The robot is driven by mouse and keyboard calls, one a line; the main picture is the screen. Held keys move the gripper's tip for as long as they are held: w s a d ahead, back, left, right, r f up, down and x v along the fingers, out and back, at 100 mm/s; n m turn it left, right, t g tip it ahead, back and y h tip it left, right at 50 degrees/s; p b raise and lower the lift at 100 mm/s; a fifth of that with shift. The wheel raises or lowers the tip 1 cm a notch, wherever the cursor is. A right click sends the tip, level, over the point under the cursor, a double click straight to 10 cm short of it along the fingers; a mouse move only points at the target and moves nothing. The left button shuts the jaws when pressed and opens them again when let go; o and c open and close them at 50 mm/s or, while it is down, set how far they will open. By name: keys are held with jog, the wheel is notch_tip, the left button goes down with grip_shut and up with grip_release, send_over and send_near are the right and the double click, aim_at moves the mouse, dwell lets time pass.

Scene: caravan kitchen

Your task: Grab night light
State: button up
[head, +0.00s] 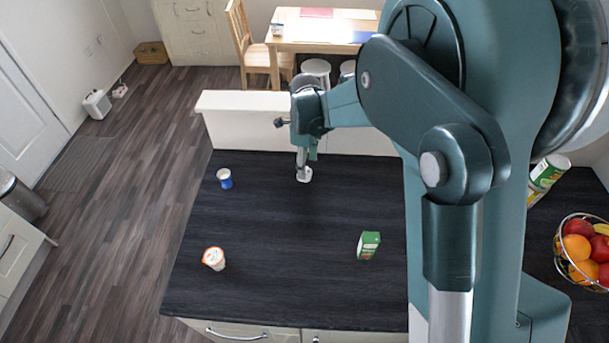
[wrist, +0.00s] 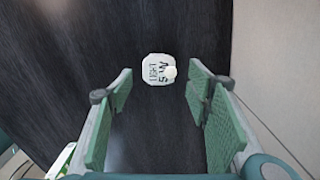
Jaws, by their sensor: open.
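The night light (wrist: 157,69) is a small white rounded block with dark printed lettering and a round pale knob. It sits on the dark countertop. In the wrist view it lies beyond the fingertips, near the middle of the gap between them. In the head view the night light (head: 304,175) shows as a small white shape right under my gripper (head: 303,160), near the back of the counter. My gripper in the wrist view (wrist: 160,90) is open, with green pads on both sides and nothing between them.
On the dark counter (head: 290,220) stand a blue-and-white cup (head: 224,178), a white-and-orange tub (head: 213,258) and a green carton (head: 368,245). A low white wall (head: 250,120) runs along the counter's back edge. A fruit basket (head: 582,250) is at the far right.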

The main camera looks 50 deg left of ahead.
dwell(0.3)
jog(key=shift+s+f, duration=0.15)
jog(key=shift+f, duration=2.45)
jog(key=shift+c, duration=0.6)
jog(key=c, duration=0.9)
